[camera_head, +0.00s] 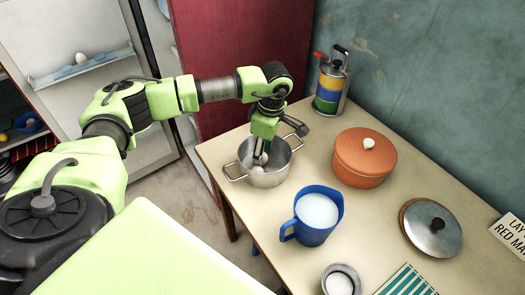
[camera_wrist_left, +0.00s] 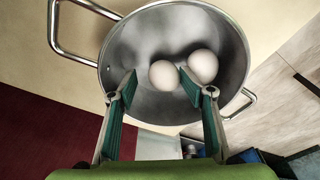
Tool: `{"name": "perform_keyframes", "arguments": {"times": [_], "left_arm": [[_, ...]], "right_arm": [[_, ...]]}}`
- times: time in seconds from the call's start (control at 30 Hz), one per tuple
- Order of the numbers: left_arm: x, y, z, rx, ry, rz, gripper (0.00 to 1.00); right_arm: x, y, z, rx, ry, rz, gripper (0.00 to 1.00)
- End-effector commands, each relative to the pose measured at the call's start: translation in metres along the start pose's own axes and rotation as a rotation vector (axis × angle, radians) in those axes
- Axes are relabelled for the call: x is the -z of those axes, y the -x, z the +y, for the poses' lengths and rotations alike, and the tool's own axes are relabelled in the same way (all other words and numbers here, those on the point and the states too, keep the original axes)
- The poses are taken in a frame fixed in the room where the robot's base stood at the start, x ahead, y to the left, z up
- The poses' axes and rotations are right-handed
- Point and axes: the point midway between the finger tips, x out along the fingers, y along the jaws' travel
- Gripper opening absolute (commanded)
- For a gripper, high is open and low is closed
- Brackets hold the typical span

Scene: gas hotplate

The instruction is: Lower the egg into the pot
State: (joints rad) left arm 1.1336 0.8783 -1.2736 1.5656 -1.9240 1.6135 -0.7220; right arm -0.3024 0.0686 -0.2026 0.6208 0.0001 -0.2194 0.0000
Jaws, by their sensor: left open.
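The steel pot (camera_head: 268,178) stands on the table's left end, its two handles out to the sides. My left gripper (camera_head: 261,158) points down into it. In the left wrist view the pot (camera_wrist_left: 118,45) holds two whitish eggs. One egg (camera_wrist_left: 163,75) lies between the spread fingertips of my left gripper (camera_wrist_left: 159,80), with a gap at the left finger. The other egg (camera_wrist_left: 204,66) lies beside it, just beyond the right fingertip. The gripper is open; whether a finger touches an egg is hard to tell. My right gripper is not in view.
An orange lidded pot (camera_head: 363,160), a blue jug (camera_head: 316,212) of white liquid, a steel lid (camera_head: 431,228) and a striped canister (camera_head: 331,85) share the table. Another egg (camera_head: 81,58) sits on a shelf at the upper left. A red panel (camera_head: 240,60) stands behind my arm.

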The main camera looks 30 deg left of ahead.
Motion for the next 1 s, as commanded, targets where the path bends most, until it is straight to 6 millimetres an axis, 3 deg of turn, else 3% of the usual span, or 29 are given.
{"name": "perform_keyframes", "arguments": {"times": [0.1, 0.27, 0.63, 1.0], "left_arm": [[0.001, 0.001, 0.000, 0.000, 0.001, 0.001, 0.48], [0.001, 0.016, 0.001, -0.003, 0.002, 0.000, 0.48], [0.000, 0.069, 0.001, -0.003, 0.000, -0.001, 0.48], [0.000, 0.083, 0.000, 0.000, 0.000, -0.001, 0.48]], "right_arm": [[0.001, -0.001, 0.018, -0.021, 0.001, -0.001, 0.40], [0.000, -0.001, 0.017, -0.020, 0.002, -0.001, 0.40], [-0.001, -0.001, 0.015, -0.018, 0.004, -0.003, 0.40], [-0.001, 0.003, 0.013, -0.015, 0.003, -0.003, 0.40]]}}
